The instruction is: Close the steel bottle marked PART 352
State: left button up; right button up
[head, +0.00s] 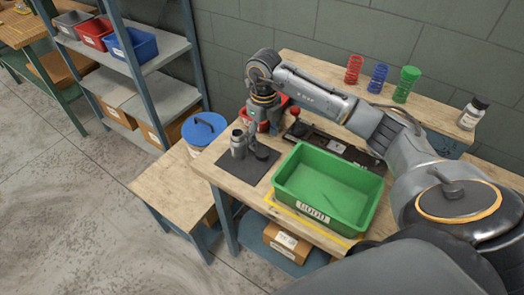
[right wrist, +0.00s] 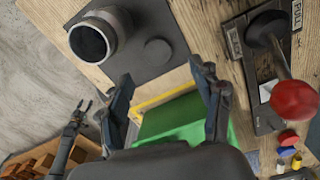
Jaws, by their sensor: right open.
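The steel bottle (head: 238,145) stands upright on a dark mat (head: 229,171) at the table's left end. In the right wrist view the bottle (right wrist: 98,34) shows an open, dark mouth with no lid on it. A dark round cap (head: 263,153) lies on the mat beside it, also in the right wrist view (right wrist: 157,52). I cannot read a PART 352 marking. My right gripper (head: 259,130) is above the cap side of the mat; its fingers (right wrist: 163,82) are apart and empty. My left gripper (right wrist: 81,108) shows small in the right wrist view, prongs apart, away from the table.
A green bin (head: 328,217) stands right of the mat. A red-knobbed lever device (head: 296,125) stands behind. A blue-lidded bucket (head: 204,130) is left. Coloured springs (head: 377,78) and a black-capped jar (head: 473,112) stand on the back shelf.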

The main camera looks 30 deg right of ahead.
aim_at(263, 153)
jog(key=shift+f, duration=0.4)
jog(key=shift+a+f+p, duration=0.1)
jog(key=shift+f+p, duration=0.2)
notch_tip(263, 153, down, 4)
jog(key=shift+r+p, duration=0.15)
jog(key=shift+p, duration=0.6)
jog(key=shift+f, duration=0.45)
jog(key=c, duration=0.8)
